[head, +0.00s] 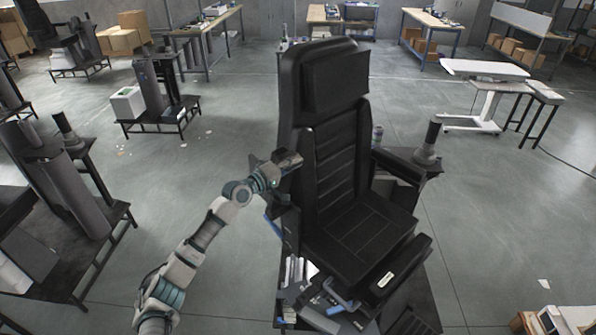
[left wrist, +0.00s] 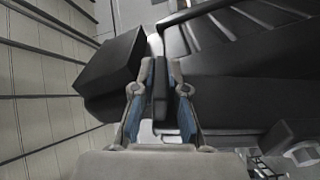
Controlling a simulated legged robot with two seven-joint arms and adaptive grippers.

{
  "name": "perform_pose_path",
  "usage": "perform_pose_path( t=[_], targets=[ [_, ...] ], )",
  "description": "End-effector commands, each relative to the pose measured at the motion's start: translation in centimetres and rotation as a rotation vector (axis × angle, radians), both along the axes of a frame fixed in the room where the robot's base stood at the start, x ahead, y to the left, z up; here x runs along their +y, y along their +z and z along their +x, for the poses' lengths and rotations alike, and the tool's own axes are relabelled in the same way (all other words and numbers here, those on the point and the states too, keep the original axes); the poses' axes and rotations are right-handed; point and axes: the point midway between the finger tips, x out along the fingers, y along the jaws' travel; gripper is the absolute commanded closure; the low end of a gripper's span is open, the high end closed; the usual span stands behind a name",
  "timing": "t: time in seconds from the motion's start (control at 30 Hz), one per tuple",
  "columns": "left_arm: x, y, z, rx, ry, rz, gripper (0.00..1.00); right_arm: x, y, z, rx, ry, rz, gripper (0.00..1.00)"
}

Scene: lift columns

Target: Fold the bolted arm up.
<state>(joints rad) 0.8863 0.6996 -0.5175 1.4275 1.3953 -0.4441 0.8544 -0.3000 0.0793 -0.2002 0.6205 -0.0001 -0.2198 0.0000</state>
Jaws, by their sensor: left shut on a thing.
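A black seat (head: 352,215) with a tall backrest stands in the middle of the head view. My left arm reaches in from the left, and my left gripper (head: 276,171) is at the left side of the backrest. In the left wrist view my left gripper (left wrist: 161,90) is shut on a dark, narrow bar (left wrist: 160,88), which looks like part of the seat's arm. The dark end of this arm (head: 289,159) shows just beyond the fingers, beside the backrest. Its bolted joint is hidden. My right gripper is not in view.
A console with a black joystick (head: 430,143) stands at the seat's right. Blue and metal parts (head: 335,300) lie below the seat's front. A black stand (head: 60,200) is at the far left. Grey floor (head: 190,175) is open between it and the seat.

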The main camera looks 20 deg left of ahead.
Motion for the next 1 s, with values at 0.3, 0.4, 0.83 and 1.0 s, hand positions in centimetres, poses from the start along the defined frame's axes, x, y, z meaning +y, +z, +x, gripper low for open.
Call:
perform_pose_path(
  t=[0.3,0.4,0.83,1.0],
  targets=[
    [1.03,0.29,0.56,0.037,0.003,-0.050,1.00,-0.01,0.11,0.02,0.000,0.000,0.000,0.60],
    [1.16,0.32,0.63,0.042,0.003,-0.058,1.00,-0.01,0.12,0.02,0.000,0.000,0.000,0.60],
    [1.23,0.19,0.70,0.047,0.003,-0.061,1.00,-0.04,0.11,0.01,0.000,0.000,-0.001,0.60],
    [1.18,0.25,0.68,0.045,0.002,-0.062,0.62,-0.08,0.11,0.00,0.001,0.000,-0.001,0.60]
  ],
)
